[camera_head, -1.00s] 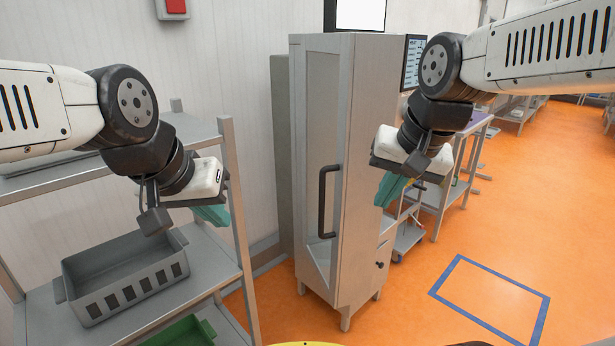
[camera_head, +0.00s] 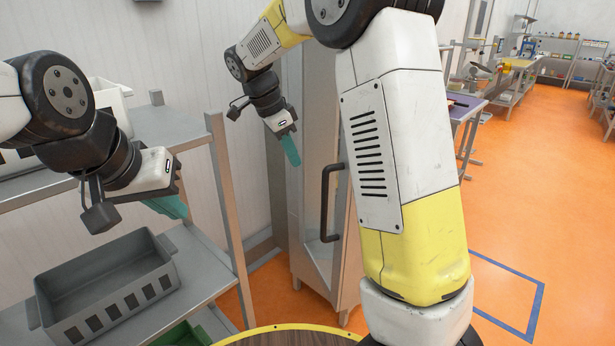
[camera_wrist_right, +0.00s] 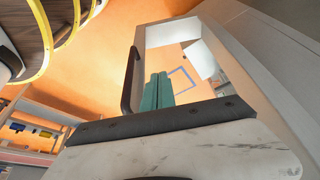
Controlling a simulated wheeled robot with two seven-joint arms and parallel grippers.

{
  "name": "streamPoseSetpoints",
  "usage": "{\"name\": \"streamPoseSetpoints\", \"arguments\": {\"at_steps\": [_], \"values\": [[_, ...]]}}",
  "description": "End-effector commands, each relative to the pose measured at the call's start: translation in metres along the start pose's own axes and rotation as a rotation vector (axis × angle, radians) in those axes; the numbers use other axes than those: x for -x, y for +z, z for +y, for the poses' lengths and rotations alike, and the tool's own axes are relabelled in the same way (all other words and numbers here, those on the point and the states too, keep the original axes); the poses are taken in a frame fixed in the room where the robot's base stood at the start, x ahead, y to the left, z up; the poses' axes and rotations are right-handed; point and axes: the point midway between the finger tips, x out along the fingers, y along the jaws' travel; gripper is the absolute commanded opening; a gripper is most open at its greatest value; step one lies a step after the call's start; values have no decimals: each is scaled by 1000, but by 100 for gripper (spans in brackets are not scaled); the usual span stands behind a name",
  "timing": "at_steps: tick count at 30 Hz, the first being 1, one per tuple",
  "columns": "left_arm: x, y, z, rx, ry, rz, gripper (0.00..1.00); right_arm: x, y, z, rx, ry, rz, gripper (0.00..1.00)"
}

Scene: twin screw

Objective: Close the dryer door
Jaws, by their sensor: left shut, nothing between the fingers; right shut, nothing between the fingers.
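The dryer is a tall grey cabinet with a framed glass door (camera_head: 311,195) and a black vertical handle (camera_head: 325,205). The door looks swung open, as the right wrist view shows floor through its frame (camera_wrist_right: 250,82). My right gripper (camera_head: 291,152) is shut and empty, with teal fingers pointing down on the left side of the door. In the right wrist view, its fingers (camera_wrist_right: 157,91) lie over the glass opening, beside the handle (camera_wrist_right: 131,80); contact cannot be told. My left gripper (camera_head: 172,207) is shut and empty above the shelf. My right arm hides much of the cabinet.
A metal shelf rack (camera_head: 218,272) stands at the left with a grey bin (camera_head: 60,312) and a green bin (camera_head: 183,337). A wall is behind. Orange floor with a blue-taped outline (camera_head: 540,297) is open at the right.

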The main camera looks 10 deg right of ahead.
Motion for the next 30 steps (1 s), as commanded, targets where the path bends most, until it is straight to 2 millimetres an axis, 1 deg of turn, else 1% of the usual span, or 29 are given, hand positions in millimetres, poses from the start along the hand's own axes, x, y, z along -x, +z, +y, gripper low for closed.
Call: {"name": "streamPoseSetpoints", "arguments": {"at_steps": [2, 5, 8, 18, 20, 21, 24, 30], "values": [[0, 0, 0, 0, 0, 0, 0, -2, 2, -4, -20, 4, 14, 0], [0, 0, 0, 0, 0, 0, 0, -9, 2, -4, -27, 7, 17, 0], [0, 0, 0, 0, 0, 0, 0, -22, 1, -4, -27, 8, 16, 0], [0, 0, 0, 0, 0, 0, 0, -95, 0, -2, -25, 11, 15, 0], [0, 0, 0, 0, 0, 0, 0, -106, 0, -2, -25, 9, 15, 0], [0, 0, 0, 0, 0, 0, 0, -106, -9, -3, -29, 5, 14, 0], [0, 0, 0, 0, 0, 0, 0, -110, -22, -3, -28, 5, 14, 0], [0, 0, 0, 0, 0, 0, 0, -115, -35, -3, -26, 5, 14, 0]]}}
